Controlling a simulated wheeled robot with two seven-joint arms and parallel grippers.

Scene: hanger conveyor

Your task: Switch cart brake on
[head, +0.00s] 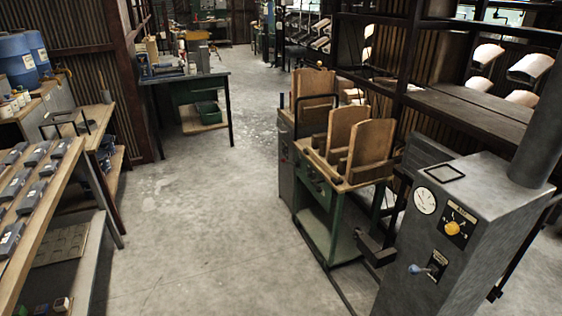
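A green-framed stand (318,196) with a lower shelf stands right of centre and may be the cart. Upright wooden boards (346,130) stand on its top. I cannot make out a brake on it. A grey machine cabinet (402,262) stands at the right front. Its front has a round white gauge (425,200), a yellow knob (452,228) on a dark plate and a blue-tipped lever (414,268). I cannot read the small labels. Neither of my grippers is in the head view.
A wooden rack (52,200) with rows of grey boxes stands at the left. A dark workbench (182,78) stands at the back left, near blue barrels (16,62). Dark metal shelving lines the right. The concrete floor (205,215) in the middle is clear.

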